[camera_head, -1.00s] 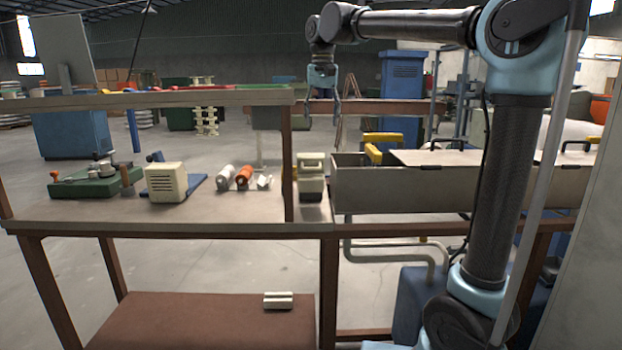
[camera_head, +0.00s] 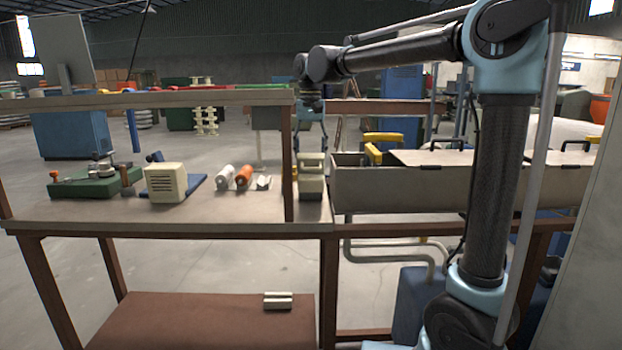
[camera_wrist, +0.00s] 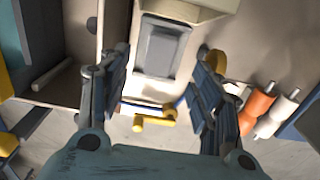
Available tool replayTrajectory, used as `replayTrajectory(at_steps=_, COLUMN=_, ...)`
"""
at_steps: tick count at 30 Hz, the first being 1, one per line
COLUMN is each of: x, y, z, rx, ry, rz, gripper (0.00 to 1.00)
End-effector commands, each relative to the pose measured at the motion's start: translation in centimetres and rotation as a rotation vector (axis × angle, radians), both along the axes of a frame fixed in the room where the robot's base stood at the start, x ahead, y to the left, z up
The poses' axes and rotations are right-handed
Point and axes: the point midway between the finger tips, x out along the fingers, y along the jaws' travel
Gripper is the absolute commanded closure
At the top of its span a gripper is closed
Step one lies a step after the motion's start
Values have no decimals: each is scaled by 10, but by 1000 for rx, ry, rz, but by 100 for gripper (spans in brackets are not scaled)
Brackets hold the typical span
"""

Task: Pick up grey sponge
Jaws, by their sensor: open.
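My gripper (camera_head: 310,143) is open and empty, pointing down above the gap between the upper shelf's post and the long bin. In the wrist view its fingers (camera_wrist: 165,60) stand wide apart. A dark grey rectangular block (camera_wrist: 160,50) lies between them in that picture, on a pale surface and below them; this looks like the grey sponge, but I cannot tell surely. In the head view I cannot make it out. A cream and grey-green box with a handle (camera_head: 311,185) stands on the bench under my gripper.
The long beige bin (camera_head: 400,190) stands to the right, with a yellow handle (camera_head: 384,138) near it. The shelf post (camera_head: 288,165) rises close on the left. White and orange spools (camera_head: 243,176) and a cream speaker-like box (camera_head: 165,182) lie farther left.

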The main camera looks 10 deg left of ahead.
Motion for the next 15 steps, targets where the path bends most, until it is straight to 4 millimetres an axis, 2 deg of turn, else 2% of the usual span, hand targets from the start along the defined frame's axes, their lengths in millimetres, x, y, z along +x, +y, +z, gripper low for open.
replayTrajectory(at_steps=8, x=1, y=0, z=-18, rx=0, ry=0, rz=0, gripper=42)
replayTrajectory(at_steps=15, x=5, y=2, z=-49, rx=0, ry=0, rz=0, gripper=42)
